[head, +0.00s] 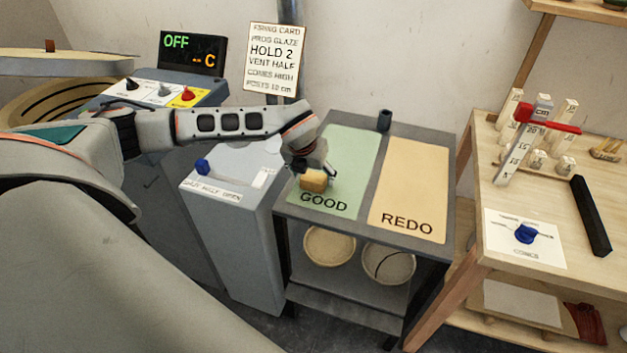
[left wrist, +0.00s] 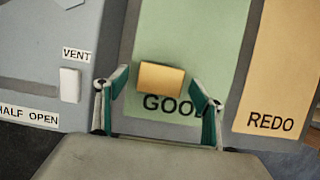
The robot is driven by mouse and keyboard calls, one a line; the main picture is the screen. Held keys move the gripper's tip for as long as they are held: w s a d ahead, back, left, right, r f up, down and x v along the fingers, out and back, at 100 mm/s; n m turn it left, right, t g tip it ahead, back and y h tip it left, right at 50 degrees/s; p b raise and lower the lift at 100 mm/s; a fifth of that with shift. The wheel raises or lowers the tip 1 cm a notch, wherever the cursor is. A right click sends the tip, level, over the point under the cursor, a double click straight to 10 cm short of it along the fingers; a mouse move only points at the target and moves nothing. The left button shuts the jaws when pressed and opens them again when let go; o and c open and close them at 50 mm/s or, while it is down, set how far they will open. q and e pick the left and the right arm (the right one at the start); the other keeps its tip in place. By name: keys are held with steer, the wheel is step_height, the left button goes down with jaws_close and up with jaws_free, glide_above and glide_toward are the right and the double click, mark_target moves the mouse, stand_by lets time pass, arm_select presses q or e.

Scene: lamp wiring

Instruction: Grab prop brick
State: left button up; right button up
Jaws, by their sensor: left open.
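The prop brick, a small yellow-orange block (head: 313,181), is at the green GOOD mat (head: 350,150) on the grey table. In the left wrist view the brick (left wrist: 161,77) shows just above the word GOOD. My left gripper (head: 318,173) is over the mat at the brick. In the left wrist view its two fingers (left wrist: 160,92) are spread, one on each side of the brick, with gaps between fingers and brick. I cannot tell how high the fingertips are above the mat. My right gripper is not in view.
The tan REDO mat (head: 413,185) lies to the right of the green one. A dark cup (head: 384,120) stands at the table's back. A grey cabinet (head: 235,215) stands left of the table. A wooden bench (head: 550,200) with several posts stands at the right.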

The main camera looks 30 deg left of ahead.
arm_select(q)
steer(key=shift+x, duration=1.05)
steer(key=c, duration=1.2)
